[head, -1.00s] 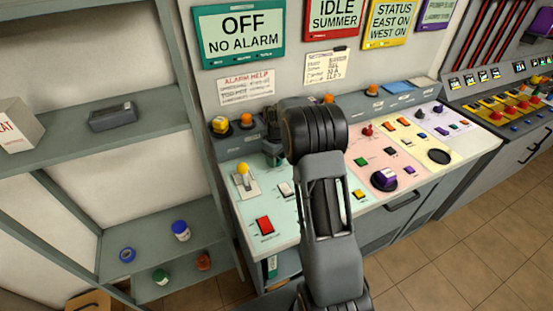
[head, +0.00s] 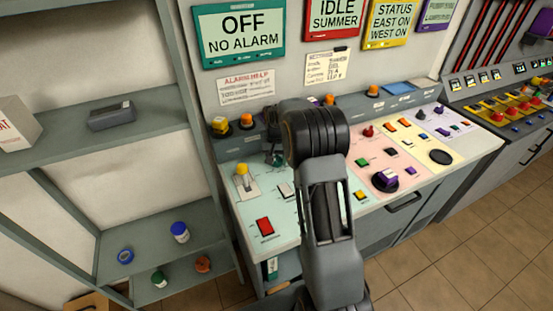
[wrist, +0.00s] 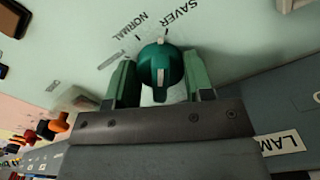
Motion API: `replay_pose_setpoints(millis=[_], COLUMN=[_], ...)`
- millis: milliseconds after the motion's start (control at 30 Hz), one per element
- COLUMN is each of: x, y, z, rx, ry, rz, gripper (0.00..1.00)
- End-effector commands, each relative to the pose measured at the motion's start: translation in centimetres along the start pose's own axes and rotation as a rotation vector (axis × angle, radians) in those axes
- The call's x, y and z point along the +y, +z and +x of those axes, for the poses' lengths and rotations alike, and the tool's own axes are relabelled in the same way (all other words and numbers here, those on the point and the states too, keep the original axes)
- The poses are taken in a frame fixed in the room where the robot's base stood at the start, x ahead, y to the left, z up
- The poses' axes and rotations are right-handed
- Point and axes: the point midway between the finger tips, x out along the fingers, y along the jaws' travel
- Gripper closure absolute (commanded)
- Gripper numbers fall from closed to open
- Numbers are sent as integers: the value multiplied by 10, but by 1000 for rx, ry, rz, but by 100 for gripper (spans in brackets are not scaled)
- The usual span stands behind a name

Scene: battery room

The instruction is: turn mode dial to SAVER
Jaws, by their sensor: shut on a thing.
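The teal mode dial (wrist: 161,66) stands on the pale green panel in the wrist view, with a pale line on its grip bar. The printed word SAVER (wrist: 180,18) is above it, with NORMAL (wrist: 130,25) to the left and a third, blurred label partly beside a finger. My gripper (wrist: 160,84) has its two green fingers on either side of the dial, shut on it. In the head view my gripper (head: 276,157) is down at the panel's back, and my arm hides much of that area.
A yellow-topped lever (head: 242,171) and a red button (head: 265,226) are on the panel's left. A purple knob (head: 385,179) is on the pink section to the right. Orange and yellow knobs line the back ledge. A grey shelf (head: 150,105) stands at left.

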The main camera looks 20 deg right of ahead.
Motion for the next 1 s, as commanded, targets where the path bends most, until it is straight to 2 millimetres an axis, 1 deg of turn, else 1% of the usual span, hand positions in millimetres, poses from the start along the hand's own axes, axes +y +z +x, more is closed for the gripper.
replay_pose_setpoints(millis=[200, 333, 933, 967, 1000], x=[0, 0, 0, 0, 0], y=[0, 0, 0, 0, 0], z=[0, 0, -1, -1, -1], rx=[1, 1, 1, 1, 1], ry=[0, 0, -1, -1, -1], rz=[102, 139, 171, 171, 171], gripper=[76, 76, 76, 50, 46])
